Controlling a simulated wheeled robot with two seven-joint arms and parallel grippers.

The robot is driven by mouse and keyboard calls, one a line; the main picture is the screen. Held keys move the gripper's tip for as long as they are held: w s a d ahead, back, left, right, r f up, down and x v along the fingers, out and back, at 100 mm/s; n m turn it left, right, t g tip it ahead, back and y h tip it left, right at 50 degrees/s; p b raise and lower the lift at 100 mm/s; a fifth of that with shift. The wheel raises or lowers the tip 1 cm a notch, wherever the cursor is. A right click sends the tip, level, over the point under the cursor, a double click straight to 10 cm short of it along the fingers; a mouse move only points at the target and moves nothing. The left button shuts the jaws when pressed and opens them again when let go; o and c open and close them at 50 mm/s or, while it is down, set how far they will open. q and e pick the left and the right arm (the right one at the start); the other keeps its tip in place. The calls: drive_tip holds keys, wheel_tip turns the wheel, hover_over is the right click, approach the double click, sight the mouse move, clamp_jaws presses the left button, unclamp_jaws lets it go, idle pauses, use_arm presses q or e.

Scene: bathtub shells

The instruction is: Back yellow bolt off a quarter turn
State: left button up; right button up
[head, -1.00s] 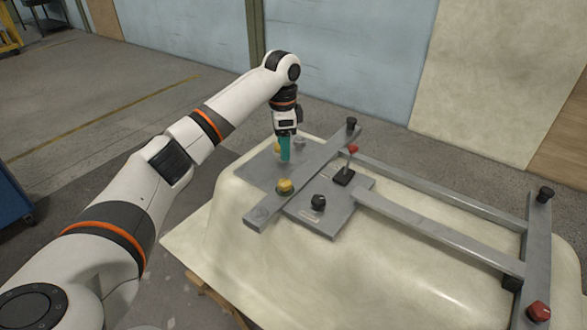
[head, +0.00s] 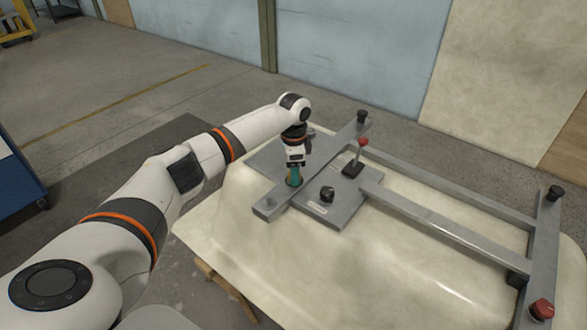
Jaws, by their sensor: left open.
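My left gripper (head: 295,178) points down with teal fingers at the lower-left part of the grey crossbar (head: 268,208), right where the yellow bolt stands. Its jaws are open. The fingers and wrist cover the yellow bolt, so I cannot tell whether they touch it or how it is turned. The bar lies across a flat grey plate (head: 335,210) on top of the cream tub shell (head: 240,245). My right gripper is not in view.
A black knob (head: 327,194) stands close to the right of the gripper. A red-tipped lever (head: 360,153) rises behind it. Grey frame rails (head: 440,218) run right to another crossbar with a red knob (head: 541,309). The shell's front left is clear.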

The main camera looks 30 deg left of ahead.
use_arm(q)
drive_tip(key=c, duration=1)
drive_tip(key=shift+o, duration=0.2)
drive_tip(key=shift+r+n+p, duration=0.15)
drive_tip(key=shift+n+p, duration=0.25)
drive_tip(key=shift+p, duration=0.3)
drive_tip(key=n+p, duration=0.5)
drive_tip(key=p, duration=0.2)
drive_tip(key=shift+d+r+n, duration=0.1)
drive_tip(key=shift+d+n, duration=0.05)
drive_tip(key=shift+n, duration=0.15)
drive_tip(key=n+p, duration=0.4)
drive_tip(key=n, duration=0.1)
drive_tip(key=n+p, duration=0.1)
drive_tip(key=n, duration=0.2)
drive_tip(key=shift+p, duration=0.3)
drive_tip(key=shift+f+n+p, duration=0.2)
drive_tip(key=shift+n+p, duration=0.35)
drive_tip(key=shift+n, duration=0.95)
